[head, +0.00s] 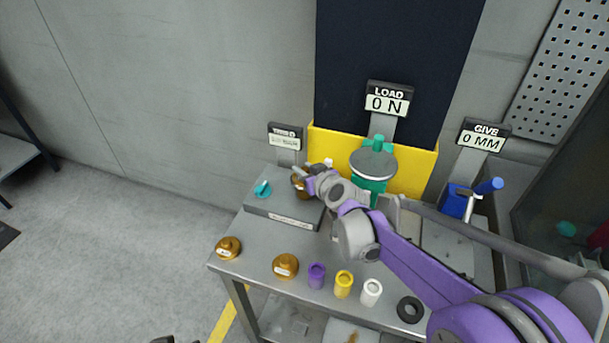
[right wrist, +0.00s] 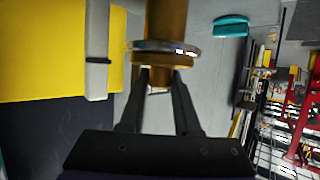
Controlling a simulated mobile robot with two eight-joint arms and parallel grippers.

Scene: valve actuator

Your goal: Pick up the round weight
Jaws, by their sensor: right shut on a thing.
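My right gripper (head: 309,172) is over the back of a low grey box, beside a brass round weight (head: 298,187) that the gripper partly hides. In the right wrist view the fingers (right wrist: 160,78) are shut on the narrow knob of this brass weight (right wrist: 164,58), which has a wide flange. Whether it touches the box is hard to tell. Two more brass round weights stand at the table's front left, one near the corner (head: 228,248) and one to its right (head: 286,266). My left gripper is not clearly in view.
The grey box (head: 275,211) carries a teal knob (head: 263,188). Purple (head: 317,275), yellow (head: 343,284) and white (head: 371,292) cups and a black ring (head: 410,309) line the front edge. A green stand (head: 373,163) and a yellow panel (head: 416,172) are behind.

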